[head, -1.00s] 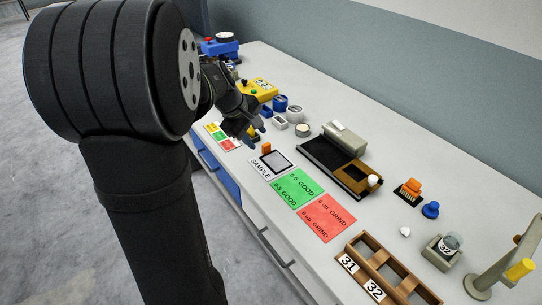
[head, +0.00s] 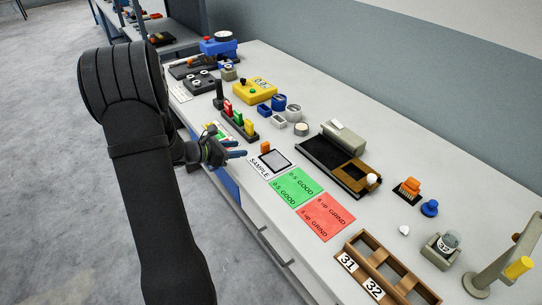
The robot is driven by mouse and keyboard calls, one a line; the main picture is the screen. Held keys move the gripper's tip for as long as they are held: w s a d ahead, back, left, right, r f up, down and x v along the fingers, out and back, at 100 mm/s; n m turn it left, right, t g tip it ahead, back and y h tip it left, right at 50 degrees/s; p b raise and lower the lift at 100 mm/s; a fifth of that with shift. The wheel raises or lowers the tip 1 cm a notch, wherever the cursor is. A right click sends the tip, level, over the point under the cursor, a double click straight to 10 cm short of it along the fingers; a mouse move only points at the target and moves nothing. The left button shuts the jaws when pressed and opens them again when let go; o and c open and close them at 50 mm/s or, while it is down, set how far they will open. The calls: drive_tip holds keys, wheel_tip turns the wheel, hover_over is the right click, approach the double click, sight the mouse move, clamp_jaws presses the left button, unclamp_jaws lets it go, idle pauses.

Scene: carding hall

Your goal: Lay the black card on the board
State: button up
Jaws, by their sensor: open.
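My gripper (head: 241,150) is open, its fingers pointing right near the bench's front edge, left of the SAMPLE mat (head: 259,168); nothing shows between them. On that mat lies a dark-framed flat board (head: 289,156) with a pale grey face and an orange block (head: 265,147) at its left corner. I cannot make out a separate black card for certain. A dark upright piece (head: 218,92) stands at the far end of a black rack (head: 240,133) of red, green and yellow pieces, behind my gripper. My gripper partly covers a small coloured chart (head: 219,131).
Green (head: 296,187) and red (head: 327,217) mats lie right of the SAMPLE mat. A black-and-wood device (head: 346,170) stands behind them. A wooden tray (head: 385,272) is at the front right. Blue and grey pots (head: 279,103) and a yellow box (head: 254,91) stand further back.

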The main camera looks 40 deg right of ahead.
sight(265, 143)
drive_tip(key=x, duration=0.7)
drive_tip(key=shift+d, duration=0.1)
drive_tip(key=shift+r+x, duration=0.2)
drive_tip(key=shift+x, duration=2.5)
drive_tip(key=shift+s, duration=0.1)
clamp_jaws()
